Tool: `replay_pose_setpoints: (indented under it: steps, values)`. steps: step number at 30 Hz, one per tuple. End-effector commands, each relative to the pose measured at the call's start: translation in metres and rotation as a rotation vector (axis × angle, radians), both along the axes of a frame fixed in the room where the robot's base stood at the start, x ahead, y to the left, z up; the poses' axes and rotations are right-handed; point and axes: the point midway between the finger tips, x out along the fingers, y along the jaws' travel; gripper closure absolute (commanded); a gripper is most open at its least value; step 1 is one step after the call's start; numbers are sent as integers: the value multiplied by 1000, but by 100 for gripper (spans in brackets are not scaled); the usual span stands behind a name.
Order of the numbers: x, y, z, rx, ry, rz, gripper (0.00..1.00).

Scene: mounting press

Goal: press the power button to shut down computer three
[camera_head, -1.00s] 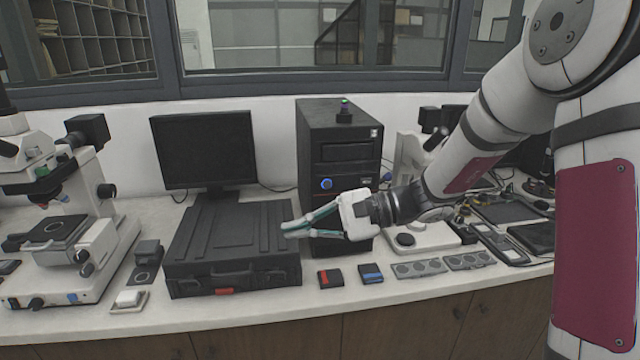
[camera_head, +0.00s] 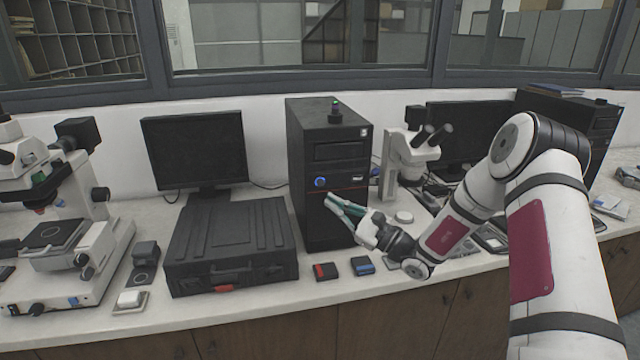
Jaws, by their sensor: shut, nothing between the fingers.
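A black computer tower (camera_head: 325,225) stands upright on the bench in the middle of the view. A round blue button (camera_head: 320,182) shows on its front, left of centre. I cannot read a label telling which computer number it is. My gripper (camera_head: 328,200) is shut and empty, its fingertips in front of the tower, a little below and right of the blue button. I cannot tell whether the fingertips touch the tower. Another dark tower (camera_head: 600,125) stands at the far right.
A black case (camera_head: 228,245) lies left of the tower, with a dark monitor (camera_head: 195,148) behind it. Small red-marked (camera_head: 325,271) and blue-marked (camera_head: 362,266) boxes lie before the tower. Microscopes stand at left (camera_head: 65,215) and right (camera_head: 405,160).

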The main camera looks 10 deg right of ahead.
Motion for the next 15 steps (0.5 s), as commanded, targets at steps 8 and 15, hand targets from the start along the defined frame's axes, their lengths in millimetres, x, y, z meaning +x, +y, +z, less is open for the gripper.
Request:
replay_pose_setpoints:
  steps: [8,15]
  values:
    - [3,1,0,-2,-2,2,100]
    - [27,1,-2,-3,-3,3,100]
